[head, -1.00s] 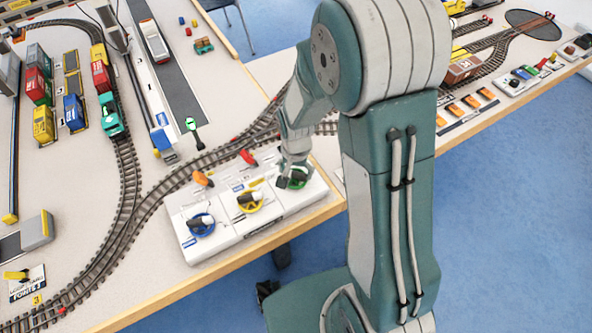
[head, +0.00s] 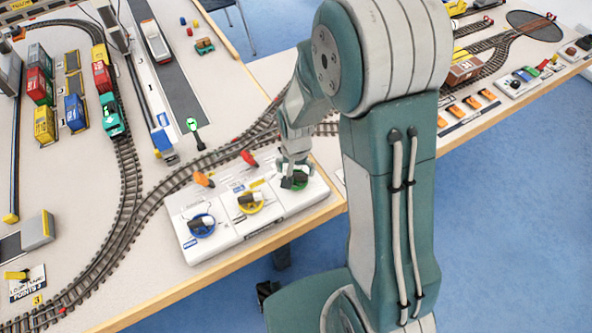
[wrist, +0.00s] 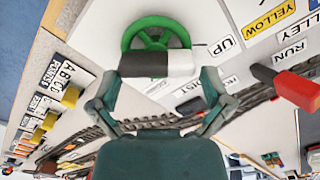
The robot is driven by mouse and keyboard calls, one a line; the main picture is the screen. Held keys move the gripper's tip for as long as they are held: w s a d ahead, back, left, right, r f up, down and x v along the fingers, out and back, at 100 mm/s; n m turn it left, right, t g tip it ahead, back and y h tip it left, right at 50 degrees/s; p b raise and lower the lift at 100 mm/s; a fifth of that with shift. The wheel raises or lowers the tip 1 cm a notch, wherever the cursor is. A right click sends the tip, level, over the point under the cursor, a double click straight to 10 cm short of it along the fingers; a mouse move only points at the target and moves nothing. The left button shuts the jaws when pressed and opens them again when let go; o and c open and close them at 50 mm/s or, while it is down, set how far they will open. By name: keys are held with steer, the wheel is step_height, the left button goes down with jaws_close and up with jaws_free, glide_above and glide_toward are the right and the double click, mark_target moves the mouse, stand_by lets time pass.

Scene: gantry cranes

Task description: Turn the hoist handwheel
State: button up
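The green handwheel (wrist: 178,38) sits on a white control panel, with a bar, half black and half white (wrist: 152,64), across it. A partly covered label beside it appears to read HOIST (wrist: 188,105). In the head view the green wheel (head: 302,180) is the rightmost of three and partly hidden by my gripper (head: 294,174). In the wrist view my gripper (wrist: 158,80) has its fingers spread wide, one near each end of the bar. I cannot tell whether they touch it.
A yellow wheel (head: 250,203) and a blue wheel (head: 202,225) sit left on the same panel (head: 225,240). Red and orange levers (head: 203,180) stand behind them. Model track (head: 150,200) curves past the panel, and a wooden table edge (head: 310,222) runs in front.

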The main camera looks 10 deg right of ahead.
steer(key=shift+s, duration=0.1)
step_height(320, 180, up, 12)
stand_by(0.5)
steer(key=shift+f, duration=0.1)
stand_by(1.2)
steer(key=s+d+r+n+t, duration=0.2)
steer(key=s+r, duration=0.5)
steer(key=s+d+r+n+t, duration=0.2)
steer(key=s+r+t, duration=0.1)
steer(key=s+r, duration=0.5)
steer(key=shift+s+t, duration=0.15)
steer(key=shift+t, duration=0.15)
